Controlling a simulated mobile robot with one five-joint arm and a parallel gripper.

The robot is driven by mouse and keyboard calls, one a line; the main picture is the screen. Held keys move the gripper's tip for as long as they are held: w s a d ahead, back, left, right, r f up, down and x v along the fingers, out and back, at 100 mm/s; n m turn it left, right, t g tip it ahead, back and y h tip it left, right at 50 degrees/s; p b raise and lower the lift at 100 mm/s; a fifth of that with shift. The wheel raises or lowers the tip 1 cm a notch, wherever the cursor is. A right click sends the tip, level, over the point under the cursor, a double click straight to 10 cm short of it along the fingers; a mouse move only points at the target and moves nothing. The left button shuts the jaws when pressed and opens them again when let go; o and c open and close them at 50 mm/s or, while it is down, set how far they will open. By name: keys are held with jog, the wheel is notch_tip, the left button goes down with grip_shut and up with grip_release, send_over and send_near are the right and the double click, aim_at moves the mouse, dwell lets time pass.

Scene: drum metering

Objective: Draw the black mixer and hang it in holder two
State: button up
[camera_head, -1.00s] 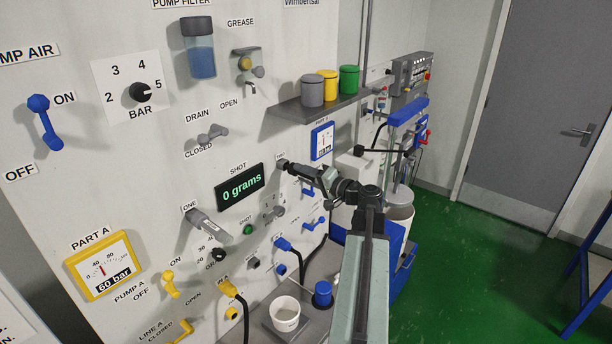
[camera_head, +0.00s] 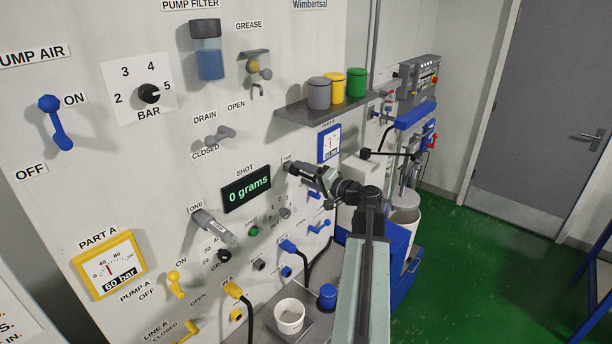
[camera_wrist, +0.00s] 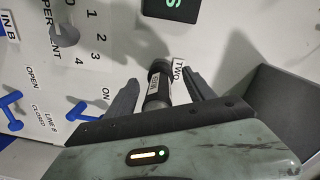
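A dark cylindrical mixer (camera_wrist: 157,88) with a pale printed label sits beside the TWO sign (camera_wrist: 178,76) on the panel. In the wrist view it stands between the two fingers of my gripper (camera_wrist: 160,90), with gaps on both sides, so the gripper is open around it. In the head view the dark mixer (camera_head: 300,170) juts from the panel at holder two, just right of the shot display (camera_head: 246,188), its near end close to my gripper (camera_head: 325,181). The holder itself is mostly hidden. A grey mixer (camera_head: 213,228) hangs at the ONE sign.
A shelf (camera_head: 318,108) with grey, yellow and green pots is above my gripper. Blue levers (camera_wrist: 12,110) and a knob (camera_wrist: 64,36) are on the panel nearby. A white cup (camera_head: 289,316) stands below.

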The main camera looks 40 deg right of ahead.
jog(key=shift+s, duration=0.15)
jog(key=s, duration=0.7)
jog(key=shift+s+d+r, duration=0.15)
jog(key=shift+s+d, duration=0.1)
dwell(0.9)
